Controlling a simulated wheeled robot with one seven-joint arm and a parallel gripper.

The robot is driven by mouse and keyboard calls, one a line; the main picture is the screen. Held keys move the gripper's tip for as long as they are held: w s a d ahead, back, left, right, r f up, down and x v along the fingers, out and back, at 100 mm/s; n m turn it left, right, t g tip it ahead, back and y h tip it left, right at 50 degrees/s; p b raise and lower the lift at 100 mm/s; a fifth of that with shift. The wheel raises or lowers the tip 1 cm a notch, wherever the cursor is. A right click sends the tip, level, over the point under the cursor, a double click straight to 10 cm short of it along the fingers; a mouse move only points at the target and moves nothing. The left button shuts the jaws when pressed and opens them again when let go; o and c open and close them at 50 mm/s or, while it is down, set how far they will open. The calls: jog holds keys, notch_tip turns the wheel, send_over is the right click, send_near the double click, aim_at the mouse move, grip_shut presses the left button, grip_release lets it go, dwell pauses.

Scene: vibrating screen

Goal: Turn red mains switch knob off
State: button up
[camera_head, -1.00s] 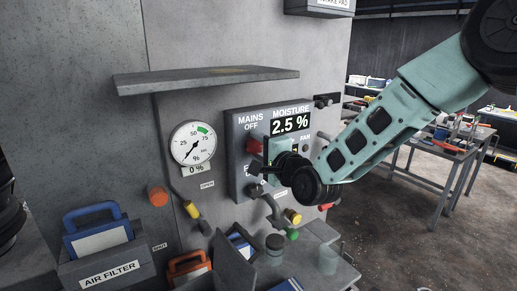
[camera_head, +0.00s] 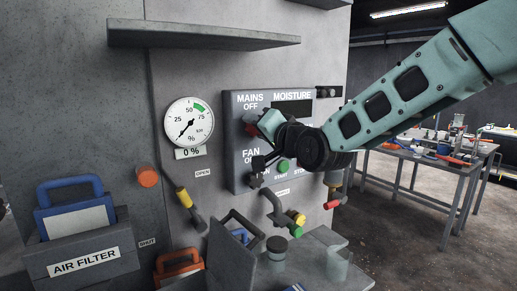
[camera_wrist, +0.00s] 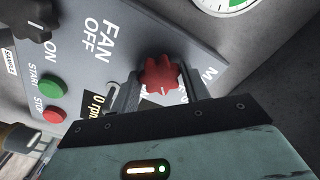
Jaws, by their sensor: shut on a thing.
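The red mains knob (camera_head: 250,119) is on the grey control panel (camera_head: 240,183), below the words MAINS OFF and mostly hidden by my gripper. The wrist view shows the knob (camera_wrist: 160,76) with its lobed rim between my gripper's two fingers (camera_wrist: 160,88). My gripper is shut on it. Which way the knob points cannot be told. The moisture display (camera_head: 291,108) on the panel is dark.
Below are a black fan knob (camera_head: 258,165), a green start button (camera_head: 283,166) and a red stop button (camera_wrist: 53,115). A round gauge (camera_head: 189,122) is to the left, a shelf (camera_head: 200,36) above. Pipes with coloured handles (camera_head: 296,219) hang beneath the panel.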

jog(key=n+b, duration=0.9)
jog(key=b, duration=0.2)
jog(key=shift+f+n, duration=0.1)
jog(key=shift+n, duration=0.2)
jog(key=shift+b, duration=0.3)
jog(key=o, duration=0.9)
jog(key=shift+o, duration=0.2)
jog(key=shift+s+d, duration=0.1)
jog(key=b+v, duration=0.2)
jog(key=v, duration=1.5)
